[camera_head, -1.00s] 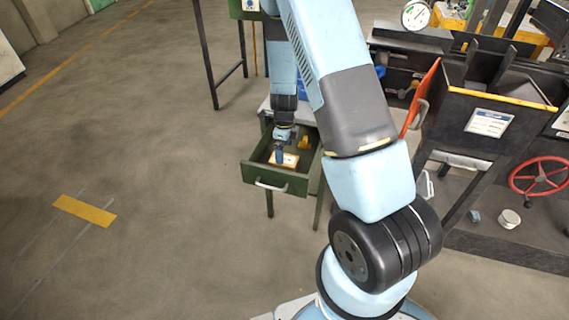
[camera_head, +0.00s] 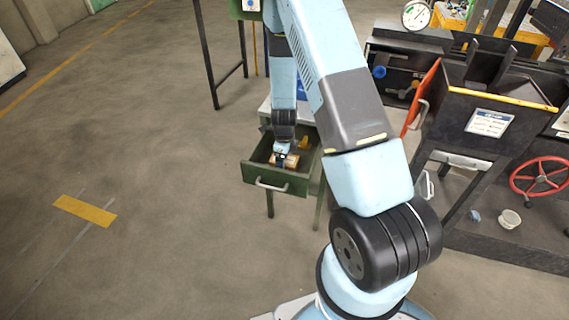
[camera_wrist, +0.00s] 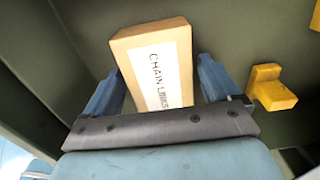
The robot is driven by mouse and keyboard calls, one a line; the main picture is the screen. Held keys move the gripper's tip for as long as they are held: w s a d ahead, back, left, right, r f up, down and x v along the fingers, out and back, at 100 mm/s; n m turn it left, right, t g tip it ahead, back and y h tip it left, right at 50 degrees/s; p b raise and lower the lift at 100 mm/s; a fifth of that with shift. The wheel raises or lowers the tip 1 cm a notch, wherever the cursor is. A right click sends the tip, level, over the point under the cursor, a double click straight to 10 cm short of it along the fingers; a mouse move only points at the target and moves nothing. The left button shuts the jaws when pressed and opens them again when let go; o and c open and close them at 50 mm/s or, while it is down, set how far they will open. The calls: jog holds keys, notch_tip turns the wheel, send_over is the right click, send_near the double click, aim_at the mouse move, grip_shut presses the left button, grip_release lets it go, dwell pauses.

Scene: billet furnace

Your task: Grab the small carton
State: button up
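The small carton (camera_wrist: 150,45) is a tan box with a white label reading "CHAIN LINKS". It lies in the open green drawer (camera_head: 295,185), and part of it shows beside my gripper in the head view (camera_head: 292,160). My gripper (camera_head: 281,159) points down into the drawer. In the wrist view its two blue fingers (camera_wrist: 160,75) stand on either side of the carton, with narrow gaps visible beside it. The gripper looks open around the carton. The carton's near end is hidden behind the gripper's dark crossbar.
A yellow part (camera_wrist: 271,88) lies in the drawer to the right of the carton. The drawer walls stand close around my gripper. A dark bin with an orange door (camera_head: 421,98) and a red handwheel (camera_head: 541,176) are at the right. The floor at left is clear.

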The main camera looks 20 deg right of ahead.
jog(key=c, duration=1)
jog(key=shift+c, duration=0.5)
jog(key=shift+r, duration=0.15)
